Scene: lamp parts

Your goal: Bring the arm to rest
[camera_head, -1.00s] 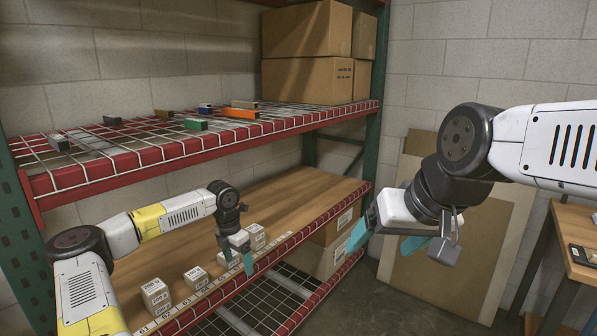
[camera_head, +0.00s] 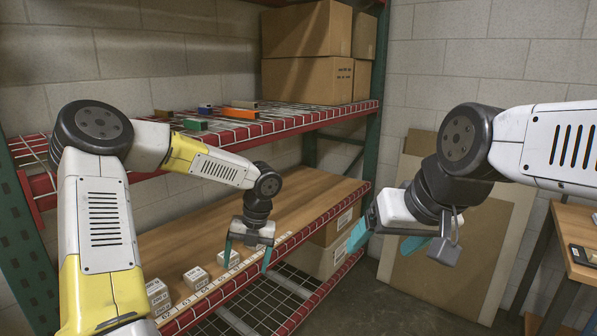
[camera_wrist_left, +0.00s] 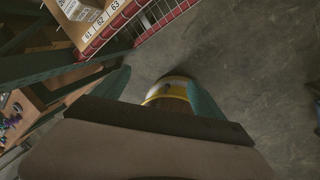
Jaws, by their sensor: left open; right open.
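My left gripper (camera_head: 247,262) points down by the front edge of the wooden middle shelf (camera_head: 306,192) in the head view. Its teal fingers are spread, and it also shows in the left wrist view (camera_wrist_left: 160,92) with only floor and a yellow-rimmed round thing (camera_wrist_left: 172,90) beyond them. I see no item in its grasp. Small white boxes stand along the shelf front, among them one at the near end (camera_head: 157,296) and one further along (camera_head: 196,278). Some are partly hidden by my gripper.
The upper wire shelf (camera_head: 300,118) holds small coloured blocks and large cardboard boxes (camera_head: 307,80). A lower wire shelf (camera_head: 262,305) has a red front beam. Cardboard sheets (camera_head: 450,255) lean on the wall. A wooden table (camera_head: 578,240) stands at right. Open floor lies before the shelf.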

